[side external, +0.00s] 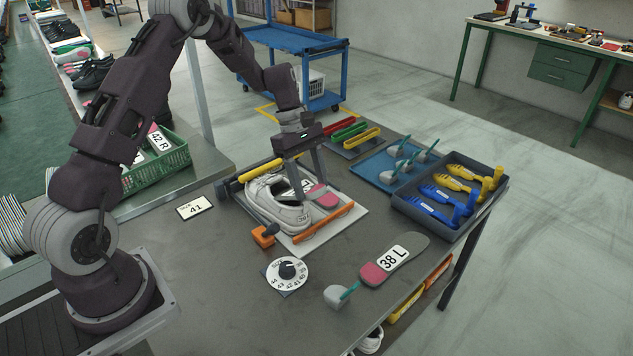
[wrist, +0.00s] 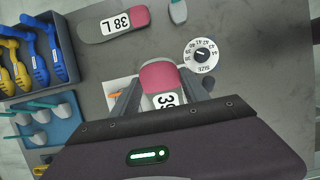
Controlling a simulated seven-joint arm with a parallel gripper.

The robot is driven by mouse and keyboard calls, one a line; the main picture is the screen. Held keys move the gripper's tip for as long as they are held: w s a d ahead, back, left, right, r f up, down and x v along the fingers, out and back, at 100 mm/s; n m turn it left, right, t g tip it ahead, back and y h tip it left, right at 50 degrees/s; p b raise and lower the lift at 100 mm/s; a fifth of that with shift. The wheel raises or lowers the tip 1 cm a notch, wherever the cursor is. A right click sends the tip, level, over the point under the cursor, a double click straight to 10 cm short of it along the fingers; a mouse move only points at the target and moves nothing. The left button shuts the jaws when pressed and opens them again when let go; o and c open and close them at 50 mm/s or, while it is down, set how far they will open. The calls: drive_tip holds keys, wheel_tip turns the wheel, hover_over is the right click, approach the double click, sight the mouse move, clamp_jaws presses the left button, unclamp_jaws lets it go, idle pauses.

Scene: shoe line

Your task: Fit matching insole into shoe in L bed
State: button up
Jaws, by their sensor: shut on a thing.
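A white shoe (side external: 277,204) lies in the bed (side external: 345,226), a pale plate with an orange bar along its front and a yellow-ended roller behind. My gripper (side external: 304,190) is shut on a grey insole with a pink heel (side external: 322,196), over the shoe's right side. In the wrist view the held insole (wrist: 160,76) sits between the fingers (wrist: 160,92), its label partly cut off, seemingly starting with 3. Whether it touches the shoe I cannot tell. Another insole marked 38 L (side external: 395,259) lies on the table.
A size dial (side external: 286,273) and a card reading 41 (side external: 196,207) lie on the table. A grey tool (side external: 337,295) is near the 38 L insole. Behind right stand a blue tray (side external: 378,175) and a bin of blue and yellow shoe trees (side external: 407,207).

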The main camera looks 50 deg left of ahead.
sight(291, 193)
drive_tip(key=shift+a+f+y, duration=0.15)
drive_tip(key=shift+a+f, duration=0.4)
drive_tip(key=shift+a, duration=0.3)
drive_tip(key=shift+a+f+y, duration=0.15)
drive_tip(key=shift+a+f, duration=0.35)
drive_tip(key=shift+a, duration=0.3)
drive_tip(key=shift+y, duration=0.3)
drive_tip(key=shift+a+f, duration=0.25)
drive_tip(key=shift+a, duration=0.45)
drive_tip(key=shift+a+f, duration=0.25)
drive_tip(key=shift+a, duration=0.5)
drive_tip(key=shift+a+f, duration=0.25)
drive_tip(key=shift+a, duration=0.45)
drive_tip(key=shift+a+f, duration=0.15)
drive_tip(key=shift+f, duration=0.1)
drive_tip(key=shift+f+y, duration=0.5)
drive_tip(key=shift+f, duration=0.15)
drive_tip(key=o, duration=1.1)
drive_tip(key=shift+r, duration=0.1)
drive_tip(key=shift+r, duration=1.4)
